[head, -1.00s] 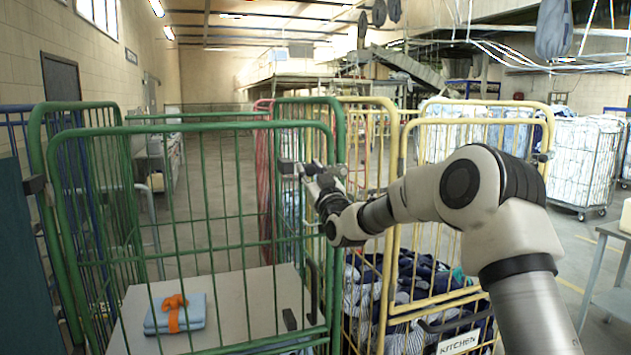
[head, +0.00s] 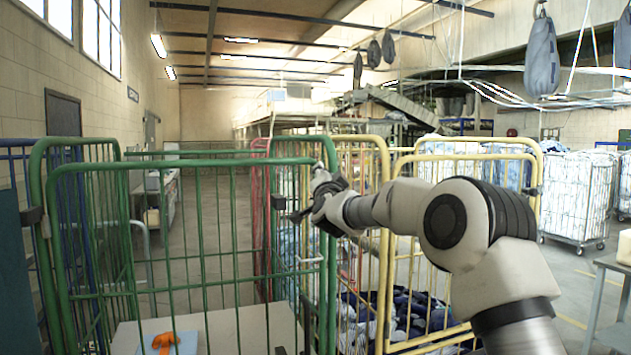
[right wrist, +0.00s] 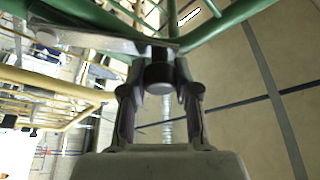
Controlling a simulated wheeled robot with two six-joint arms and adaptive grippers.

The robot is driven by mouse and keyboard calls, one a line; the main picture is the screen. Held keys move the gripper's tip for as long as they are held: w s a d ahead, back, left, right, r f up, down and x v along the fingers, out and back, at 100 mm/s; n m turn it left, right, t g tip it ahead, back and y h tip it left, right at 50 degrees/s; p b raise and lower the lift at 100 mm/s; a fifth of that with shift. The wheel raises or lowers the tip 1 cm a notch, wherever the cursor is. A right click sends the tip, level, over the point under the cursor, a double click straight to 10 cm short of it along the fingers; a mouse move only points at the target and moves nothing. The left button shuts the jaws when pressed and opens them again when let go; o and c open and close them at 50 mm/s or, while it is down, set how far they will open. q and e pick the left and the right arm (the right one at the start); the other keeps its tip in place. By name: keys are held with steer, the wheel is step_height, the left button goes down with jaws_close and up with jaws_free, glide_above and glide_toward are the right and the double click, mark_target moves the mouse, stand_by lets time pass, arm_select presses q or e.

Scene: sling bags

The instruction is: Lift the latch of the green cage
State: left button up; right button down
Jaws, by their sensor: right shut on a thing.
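The green cage (head: 205,160) stands at the left and centre of the head view, its front barred panel facing me. Its latch has a grey metal bar (right wrist: 90,38) and a dark round knob (right wrist: 158,72), both clear in the right wrist view beside green tube. A dark block (head: 278,201) sits on the cage's upper right side. My right gripper (head: 306,212) is at that upper right corner. In the right wrist view my right gripper (right wrist: 160,88) has its fingers either side of the knob, shut on it. My left gripper is out of view.
A yellow cage (head: 384,255) with dark laundry stands close on the right, behind my arm. Inside the green cage a blue folded cloth with an orange strap (head: 163,343) lies on a pale shelf (head: 250,325). A grey table (head: 612,268) stands at the far right.

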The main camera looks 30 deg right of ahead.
steer(key=d+m, duration=0.1)
steer(key=d+r+m+g+p, duration=0.1)
steer(key=d+m, duration=0.1)
steer(key=m, duration=0.1)
steer(key=shift+s+r+g+h+p, duration=0.2)
steer(key=shift+s+g+h+p, duration=0.1)
steer(key=shift+s+g+p, duration=0.1)
steer(key=shift+s+d+m+g+p, duration=0.15)
steer(key=shift+d+m+g+p, duration=0.3)
steer(key=shift+d+m, duration=0.6)
steer(key=shift+a, duration=0.2)
steer(key=c, duration=0.8)
jaws_free()
steer(key=shift+f, duration=0.1)
steer(key=shift+d, duration=0.15)
steer(key=shift+s, duration=0.1)
steer(key=v, duration=1.2)
steer(key=shift+f, duration=0.1)
